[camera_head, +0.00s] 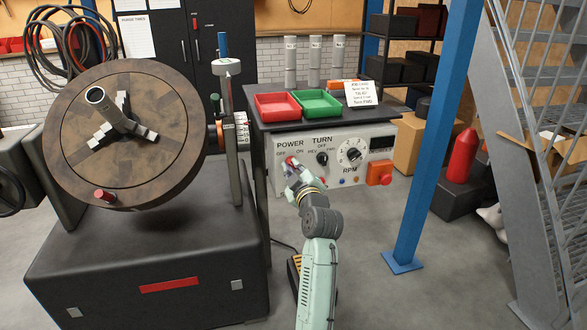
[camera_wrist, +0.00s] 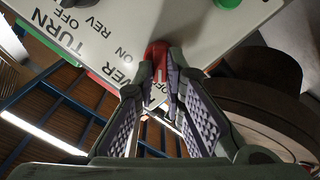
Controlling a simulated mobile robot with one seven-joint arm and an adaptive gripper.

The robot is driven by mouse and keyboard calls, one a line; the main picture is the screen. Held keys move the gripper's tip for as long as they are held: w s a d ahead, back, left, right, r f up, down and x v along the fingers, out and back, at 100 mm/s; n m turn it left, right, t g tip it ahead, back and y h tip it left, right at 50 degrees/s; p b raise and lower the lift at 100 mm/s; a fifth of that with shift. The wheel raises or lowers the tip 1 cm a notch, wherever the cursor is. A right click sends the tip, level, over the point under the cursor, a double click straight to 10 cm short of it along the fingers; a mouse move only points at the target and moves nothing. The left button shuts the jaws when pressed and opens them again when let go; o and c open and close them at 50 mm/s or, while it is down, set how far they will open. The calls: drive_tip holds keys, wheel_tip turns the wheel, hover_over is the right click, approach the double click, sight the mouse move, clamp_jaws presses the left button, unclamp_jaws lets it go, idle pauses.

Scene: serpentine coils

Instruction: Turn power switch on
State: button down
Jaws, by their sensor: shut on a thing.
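The control panel (camera_head: 334,180) is a pale box front under a dark bench, with POWER, TURN and RPM labels. The red power switch (camera_head: 289,160) is at its left, under the POWER lettering; my gripper partly covers it. My gripper (camera_head: 291,166) reaches up to it from the front. In the wrist view the red switch (camera_wrist: 157,53) sits between the fingertips (camera_wrist: 160,73), which are shut on it. Part of the POWER and ON lettering shows beside the fingers. Fingers hide part of the switch, so its exact position is unclear.
The black TURN knob (camera_head: 322,158), RPM dial (camera_head: 350,153) and red button box (camera_head: 379,172) lie to the right. A large round chuck (camera_head: 165,170) on a dark machine stands left. A blue post (camera_head: 428,150) rises right. Red (camera_head: 277,106) and green (camera_head: 317,102) trays sit above.

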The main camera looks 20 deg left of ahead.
drive_tip(key=shift+m, duration=0.3)
drive_tip(key=m+p, duration=0.2)
drive_tip(key=m, duration=0.3)
drive_tip(key=m+p, duration=0.1)
drive_tip(key=m, duration=0.5)
drive_tip(key=m+p, duration=0.2)
drive_tip(key=m, duration=0.4)
drive_tip(key=shift+w+d+r+p, duration=0.1)
drive_tip(key=shift+w+d+p, duration=0.15)
drive_tip(key=shift+d+p, duration=0.05)
drive_tip(key=c, duration=1.7)
unclamp_jaws()
drive_tip(key=shift+o, duration=0.2)
drive_tip(key=shift+s+d, duration=0.1)
